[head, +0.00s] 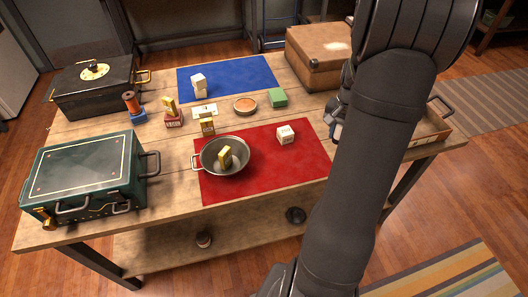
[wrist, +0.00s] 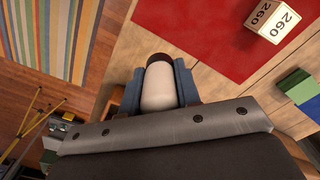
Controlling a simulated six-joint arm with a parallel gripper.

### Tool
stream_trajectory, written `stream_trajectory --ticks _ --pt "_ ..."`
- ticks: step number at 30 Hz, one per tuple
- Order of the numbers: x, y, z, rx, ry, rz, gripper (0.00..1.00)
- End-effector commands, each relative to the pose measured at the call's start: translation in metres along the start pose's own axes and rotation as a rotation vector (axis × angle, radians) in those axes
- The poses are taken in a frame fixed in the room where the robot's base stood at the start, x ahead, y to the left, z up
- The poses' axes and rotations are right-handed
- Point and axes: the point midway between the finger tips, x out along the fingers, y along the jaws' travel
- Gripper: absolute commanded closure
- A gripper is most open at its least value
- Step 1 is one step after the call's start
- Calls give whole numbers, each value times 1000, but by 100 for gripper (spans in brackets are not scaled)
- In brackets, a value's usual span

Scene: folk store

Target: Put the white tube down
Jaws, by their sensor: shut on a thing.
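The white tube (wrist: 158,93) is pale with a dark brown end and sits between the two blue-grey fingers of my gripper (wrist: 157,84) in the wrist view. The gripper is shut on it. In the head view my gripper (head: 335,124) is mostly hidden behind my arm, at the right part of the table, and I cannot make out the tube there. The bare wooden tabletop (wrist: 120,66) shows around the tube in the wrist view. How high the tube is above the wood is hard to tell.
A red mat (head: 300,168) with a white box (head: 285,135) and a metal pan (head: 243,170) lies left of my gripper. A wooden tray (head: 432,127) is partly behind my arm. A green block (head: 278,97), a blue mat (head: 240,72) and a brown case (head: 318,62) are farther back.

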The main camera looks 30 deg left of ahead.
Motion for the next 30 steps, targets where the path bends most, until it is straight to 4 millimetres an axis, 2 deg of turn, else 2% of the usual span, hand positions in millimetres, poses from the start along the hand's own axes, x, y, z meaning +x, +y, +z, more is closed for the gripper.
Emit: stream_trajectory --ticks 1,6,12,16,20,30 --pt "-3 -19 12 -10 1 0 83" --pt "-11 -64 46 -8 1 0 83" --pt "-15 -92 74 -3 0 0 83" --pt "-14 -101 82 -2 0 0 83" --pt "-3 -120 86 -4 -2 1 83" --pt "42 -194 97 -3 -2 2 83"
